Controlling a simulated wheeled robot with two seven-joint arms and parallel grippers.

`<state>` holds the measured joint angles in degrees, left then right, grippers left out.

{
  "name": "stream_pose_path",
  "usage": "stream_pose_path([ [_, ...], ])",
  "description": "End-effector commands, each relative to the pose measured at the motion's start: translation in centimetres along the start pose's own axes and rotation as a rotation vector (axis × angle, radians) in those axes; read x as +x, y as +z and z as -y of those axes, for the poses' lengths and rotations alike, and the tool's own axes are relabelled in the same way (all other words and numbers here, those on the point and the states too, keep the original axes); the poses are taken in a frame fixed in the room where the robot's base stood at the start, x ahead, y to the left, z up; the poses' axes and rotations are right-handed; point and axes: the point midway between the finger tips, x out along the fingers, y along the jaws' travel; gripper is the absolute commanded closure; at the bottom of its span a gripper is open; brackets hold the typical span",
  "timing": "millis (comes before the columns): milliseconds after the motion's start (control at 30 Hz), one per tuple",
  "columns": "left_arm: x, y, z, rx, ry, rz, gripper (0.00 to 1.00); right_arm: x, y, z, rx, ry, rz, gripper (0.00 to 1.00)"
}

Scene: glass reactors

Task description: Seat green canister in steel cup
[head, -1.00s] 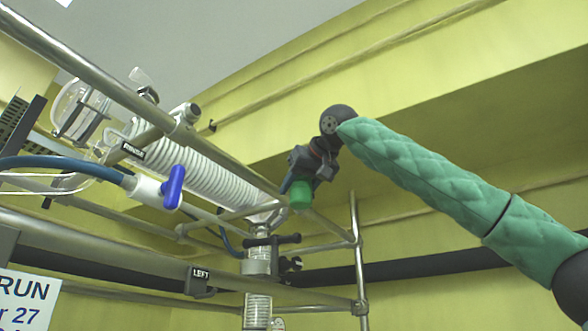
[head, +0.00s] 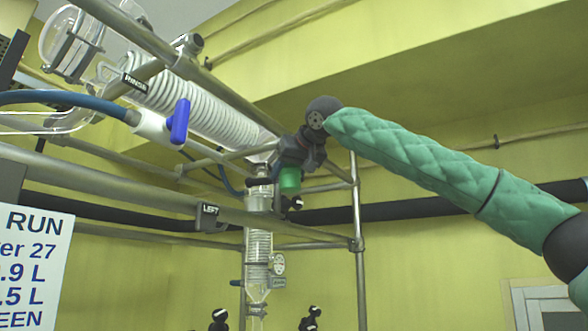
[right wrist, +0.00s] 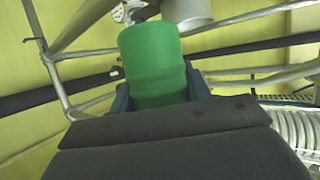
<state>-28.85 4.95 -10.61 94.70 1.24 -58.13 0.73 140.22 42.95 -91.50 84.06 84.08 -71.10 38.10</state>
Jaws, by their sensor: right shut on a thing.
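The green canister (head: 290,181) hangs below my right gripper (head: 292,166) in the head view, just right of the glass column. In the right wrist view the canister (right wrist: 153,62) stands out between the two fingers of my right gripper (right wrist: 158,92), which is shut on it. A grey metal cylinder (right wrist: 187,10), possibly the steel cup, shows partly behind the canister. In the head view a silvery cylinder (head: 258,199) stands left of the canister at the column top. I cannot tell for sure which is the cup. The canister looks apart from it. My left gripper is out of view.
Steel frame rails (head: 130,198) cross around the column, close to my right gripper. A coiled glass condenser (head: 195,95) slopes above left, with a blue-handled valve (head: 179,121). A sign (head: 35,262) hangs at lower left.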

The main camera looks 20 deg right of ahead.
Motion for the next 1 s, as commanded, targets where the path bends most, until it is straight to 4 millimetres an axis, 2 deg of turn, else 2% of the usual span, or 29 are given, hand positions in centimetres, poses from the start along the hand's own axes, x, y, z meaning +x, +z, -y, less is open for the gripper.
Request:
stream_pose_path([
  [733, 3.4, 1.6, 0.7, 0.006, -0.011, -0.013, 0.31, 4.4, -1.6, 2.7, 0.001, -0.001, 0.000, 0.76],
  [1000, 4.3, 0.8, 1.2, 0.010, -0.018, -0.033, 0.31, 6.0, -2.1, 3.7, 0.000, 0.000, 0.001, 0.76],
])
